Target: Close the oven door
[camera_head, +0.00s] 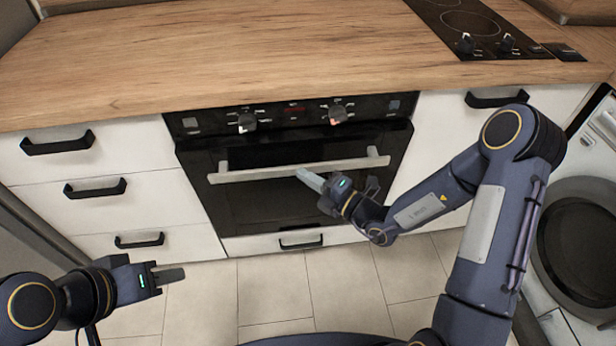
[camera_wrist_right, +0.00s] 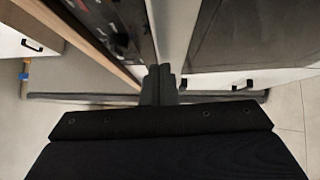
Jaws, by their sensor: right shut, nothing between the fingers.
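The oven (camera_head: 290,118) is set into the counter front, with a black control panel and knobs. Its black glass door (camera_head: 270,205) stands at a slight tilt, with its top edge seemingly a little out from the panel. The pale bar handle (camera_head: 250,173) runs across the door's top. My right gripper (camera_head: 305,177) is shut and empty, its tips at or just below the handle's middle; contact cannot be told. In the right wrist view its fingers (camera_wrist_right: 160,75) are together beside the door face. My left gripper (camera_head: 180,274) is at the lower left, away from the oven; its jaw gap is not visible.
White drawers (camera_head: 100,205) with black handles stand left of the oven. A wooden worktop (camera_head: 230,50) with a black hob (camera_head: 470,25) lies above. A washing machine (camera_head: 580,230) stands at the right. The tiled floor (camera_head: 270,290) before the oven is clear.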

